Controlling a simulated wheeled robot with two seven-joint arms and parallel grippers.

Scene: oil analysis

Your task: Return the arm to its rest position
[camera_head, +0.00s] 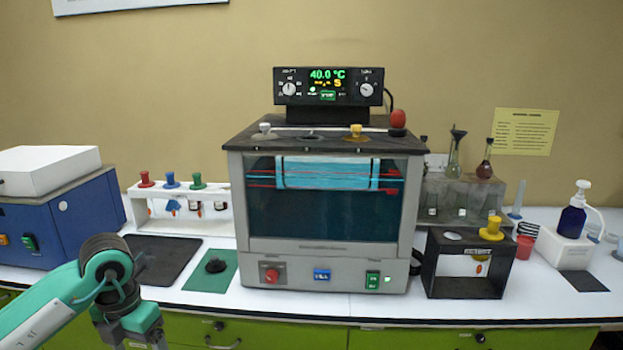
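My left arm (107,275) comes in from the lower left, teal with dark grey joints. It bends at a round joint and runs down past the bottom edge, in front of the left part of the bench. My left gripper is out of the picture, so what it holds cannot be seen. My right arm and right gripper do not show.
A grey bath (318,247) with a 40.0 °C controller (328,87) stands mid-bench. A white rack (140,192) with colored-capped pieces and a blue device (80,215) stand left. A black stand (437,262) and a blue bottle (572,220) stand right. The front bench strip is clear.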

